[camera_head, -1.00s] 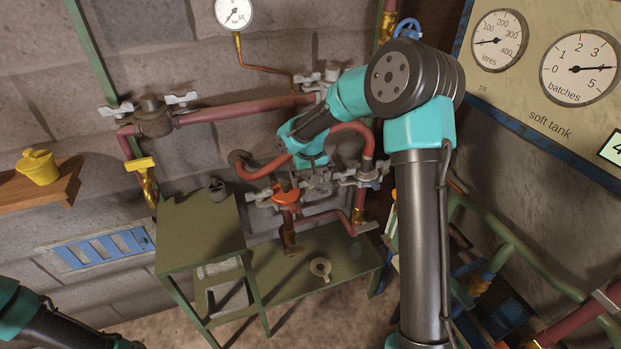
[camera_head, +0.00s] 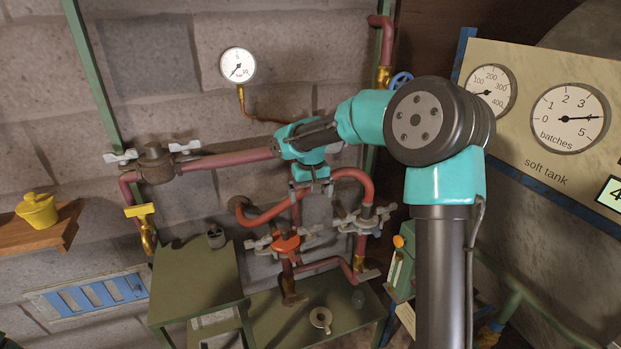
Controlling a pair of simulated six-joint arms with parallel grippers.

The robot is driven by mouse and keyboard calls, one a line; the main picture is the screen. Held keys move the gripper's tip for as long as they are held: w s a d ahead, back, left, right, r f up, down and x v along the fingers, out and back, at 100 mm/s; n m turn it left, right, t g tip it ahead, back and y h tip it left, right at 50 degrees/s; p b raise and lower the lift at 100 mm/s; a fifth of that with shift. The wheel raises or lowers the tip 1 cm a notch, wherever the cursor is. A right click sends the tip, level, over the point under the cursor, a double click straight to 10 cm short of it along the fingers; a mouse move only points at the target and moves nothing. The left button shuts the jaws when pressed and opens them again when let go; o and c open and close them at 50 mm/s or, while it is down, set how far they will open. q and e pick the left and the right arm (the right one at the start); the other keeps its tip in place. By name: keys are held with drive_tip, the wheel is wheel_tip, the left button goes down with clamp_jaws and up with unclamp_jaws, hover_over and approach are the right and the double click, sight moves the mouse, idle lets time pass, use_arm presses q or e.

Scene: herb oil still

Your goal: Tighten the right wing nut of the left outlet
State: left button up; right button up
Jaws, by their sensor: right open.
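The left outlet (camera_head: 287,243) is a vertical red pipe with an orange flange, low on the wall pipework. Its right wing nut (camera_head: 311,231) is grey and sits at the right of the flange. Its left wing nut (camera_head: 258,243) sits on the other side. My right gripper (camera_head: 318,188) is open and points down, above the right wing nut and apart from it in the picture. Its fingers are small and partly blend with the grey behind. My left gripper is not in view.
The right outlet (camera_head: 362,221) with its grey wing nuts stands close on the right. A curved red pipe (camera_head: 285,214) passes between gripper and flange in the picture. A pressure gauge (camera_head: 238,65) hangs above.

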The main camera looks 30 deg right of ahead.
wheel_tip(320, 180, up, 5)
drive_tip(key=shift+r, duration=0.15)
idle(0.5)
